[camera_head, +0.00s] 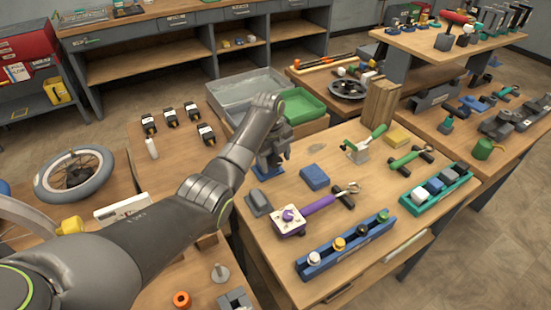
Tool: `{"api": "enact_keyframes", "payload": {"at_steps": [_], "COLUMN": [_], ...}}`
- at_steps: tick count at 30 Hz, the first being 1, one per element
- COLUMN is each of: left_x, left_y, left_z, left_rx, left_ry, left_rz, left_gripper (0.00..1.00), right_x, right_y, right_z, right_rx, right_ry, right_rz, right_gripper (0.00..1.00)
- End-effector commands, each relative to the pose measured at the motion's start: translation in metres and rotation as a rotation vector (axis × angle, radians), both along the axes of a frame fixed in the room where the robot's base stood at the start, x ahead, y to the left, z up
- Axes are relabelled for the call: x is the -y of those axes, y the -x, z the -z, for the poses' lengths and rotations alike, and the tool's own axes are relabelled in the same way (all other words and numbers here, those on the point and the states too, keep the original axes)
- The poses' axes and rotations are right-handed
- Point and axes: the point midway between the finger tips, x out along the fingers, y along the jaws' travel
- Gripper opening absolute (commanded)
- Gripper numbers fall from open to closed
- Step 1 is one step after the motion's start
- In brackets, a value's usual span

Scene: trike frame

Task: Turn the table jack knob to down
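My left arm reaches in from the left over the wooden workbench (335,240). My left gripper (270,160) points down near the bench's back left corner, by a small blue piece (262,174); its fingers are too small and dark to tell open from shut. A white plate with a purple round knob (288,215) lies nearer the front left, apart from the gripper. I cannot tell for sure whether this is the table jack knob, and its setting is too small to read. My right gripper is not in view.
A purple-handled tool (320,204), a blue block (315,177) and a grey block (258,203) lie around the plate. A blue rack (345,246) stands at the front. Green-handled tools (405,160) and a green rack (436,188) are to the right. Bare wood lies between them.

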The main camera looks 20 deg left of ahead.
Motion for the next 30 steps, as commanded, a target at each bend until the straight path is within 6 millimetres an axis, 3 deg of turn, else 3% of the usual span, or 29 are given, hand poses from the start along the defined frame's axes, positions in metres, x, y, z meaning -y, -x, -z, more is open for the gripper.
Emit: {"api": "enact_keyframes", "payload": {"at_steps": [1,10,20,30], "left_x": [0.000,0.000,-0.001,-0.004], "left_y": [0.000,0.000,0.002,0.004], "left_z": [0.000,0.000,-0.002,0.001], "left_rx": [0.000,-0.001,0.040,0.204], "left_ry": [0.000,0.001,0.043,0.206], "left_rz": [0.000,0.000,-0.001,-0.003], "left_gripper": [0.57,0.18,0.18,0.18], "right_x": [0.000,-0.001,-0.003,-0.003], "right_y": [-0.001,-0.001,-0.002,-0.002], "right_z": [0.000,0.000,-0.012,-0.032], "right_rx": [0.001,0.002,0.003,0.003], "right_ry": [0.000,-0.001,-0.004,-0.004], "right_rz": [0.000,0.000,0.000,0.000], "right_gripper": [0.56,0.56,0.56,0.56]}}
